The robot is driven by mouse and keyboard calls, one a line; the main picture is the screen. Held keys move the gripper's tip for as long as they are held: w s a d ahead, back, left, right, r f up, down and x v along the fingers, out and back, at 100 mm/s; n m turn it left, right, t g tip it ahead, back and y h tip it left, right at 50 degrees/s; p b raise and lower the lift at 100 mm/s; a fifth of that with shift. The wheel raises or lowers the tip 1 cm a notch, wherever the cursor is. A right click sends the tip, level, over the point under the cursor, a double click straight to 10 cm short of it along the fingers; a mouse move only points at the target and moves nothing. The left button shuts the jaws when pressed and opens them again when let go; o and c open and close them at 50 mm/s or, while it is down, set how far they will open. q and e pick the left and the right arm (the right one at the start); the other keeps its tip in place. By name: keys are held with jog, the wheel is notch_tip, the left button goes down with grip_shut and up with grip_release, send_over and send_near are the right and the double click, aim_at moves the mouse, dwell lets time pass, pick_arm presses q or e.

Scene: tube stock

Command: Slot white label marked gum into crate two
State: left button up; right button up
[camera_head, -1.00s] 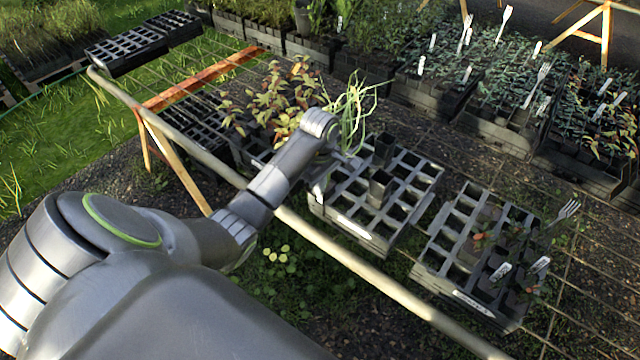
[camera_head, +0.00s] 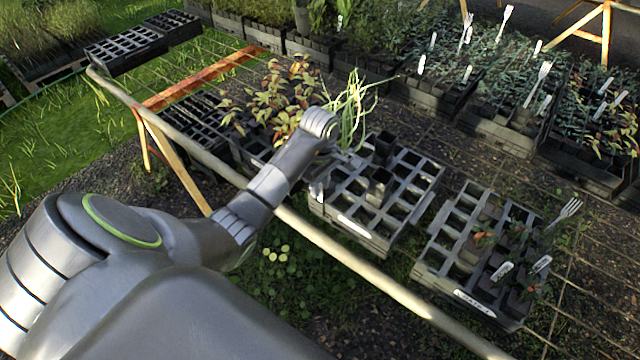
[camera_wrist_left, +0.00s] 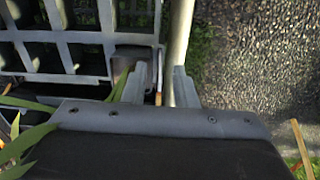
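Two black slotted crates stand on the wire bench in the head view: a middle crate (camera_head: 407,222) and a right crate (camera_head: 432,262). Each has a white strip on its front edge; the print is too small to read, so I cannot tell which is crate two. Two white labels, one here (camera_head: 502,271) and another here (camera_head: 540,264), stand among seedlings in the right crate. I cannot read gum on either. My left gripper (camera_head: 322,188) is at the middle crate's left corner. My right gripper is out of view.
Stringy green plants (camera_head: 352,112) and reddish seedlings (camera_head: 285,95) crowd beside my left wrist. A pale rail (camera_head: 340,247) runs along the bench's front edge. Dark pots (camera_head: 380,187) sit in the middle crate. Planted trays with white labels line the back.

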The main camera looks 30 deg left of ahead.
pick_arm(q)
jog(key=shift+r, duration=0.45)
notch_tip(320, 180, up, 6)
jog(key=shift+f+p, duration=0.25)
jog(key=shift+p, duration=0.65)
notch_tip(320, 180, up, 11)
jog(key=p, duration=1.1)
